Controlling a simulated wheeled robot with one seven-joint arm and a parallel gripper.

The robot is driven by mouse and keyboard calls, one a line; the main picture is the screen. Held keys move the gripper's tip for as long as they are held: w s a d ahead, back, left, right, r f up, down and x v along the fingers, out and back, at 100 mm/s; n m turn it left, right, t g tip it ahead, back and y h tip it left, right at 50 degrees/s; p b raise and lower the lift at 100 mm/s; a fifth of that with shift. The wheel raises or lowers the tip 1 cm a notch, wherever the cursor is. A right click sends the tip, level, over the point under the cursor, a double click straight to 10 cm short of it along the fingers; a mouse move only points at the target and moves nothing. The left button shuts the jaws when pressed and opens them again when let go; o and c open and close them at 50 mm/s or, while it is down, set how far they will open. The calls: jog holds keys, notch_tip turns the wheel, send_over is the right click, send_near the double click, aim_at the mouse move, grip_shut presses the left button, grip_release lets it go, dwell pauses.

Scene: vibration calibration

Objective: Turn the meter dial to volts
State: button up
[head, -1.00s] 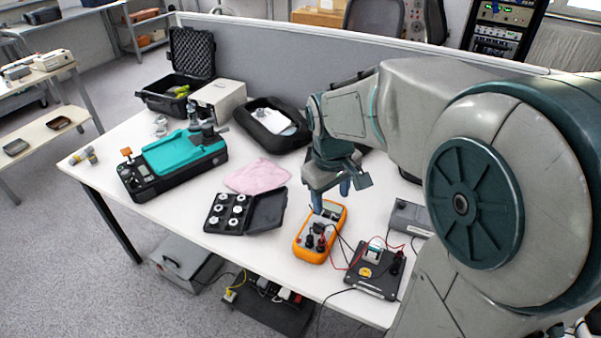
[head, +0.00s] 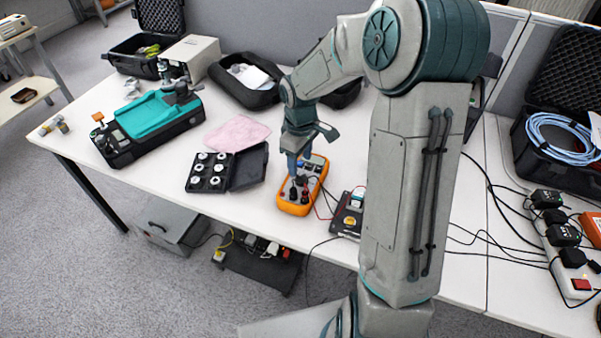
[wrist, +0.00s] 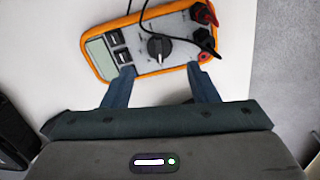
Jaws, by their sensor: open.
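The orange meter (head: 303,186) lies on the white table with cables plugged into one end. In the wrist view the meter (wrist: 101,73) shows its grey screen (wrist: 99,56), two dark buttons, and a black round dial (wrist: 159,46) with a light pointer mark. My gripper (head: 293,165) is over the meter. In the wrist view my gripper (wrist: 161,80) is open, its two blue fingers apart at the meter's near edge. The dial is ahead of the gap between the fingertips, with nothing between them gripping it. The dial's setting is too small to read.
An open black case of weights (head: 209,172) and a pink cloth (head: 237,133) lie left of the meter. A black device (head: 346,220) with leads is to the right, partly behind my arm. A teal machine (head: 157,118) stands at the left. Cables run nearby.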

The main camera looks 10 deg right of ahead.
aim_at(300, 175)
notch_tip(300, 175, down, 6)
jog(key=shift+r, duration=0.25)
jog(key=c, duration=1)
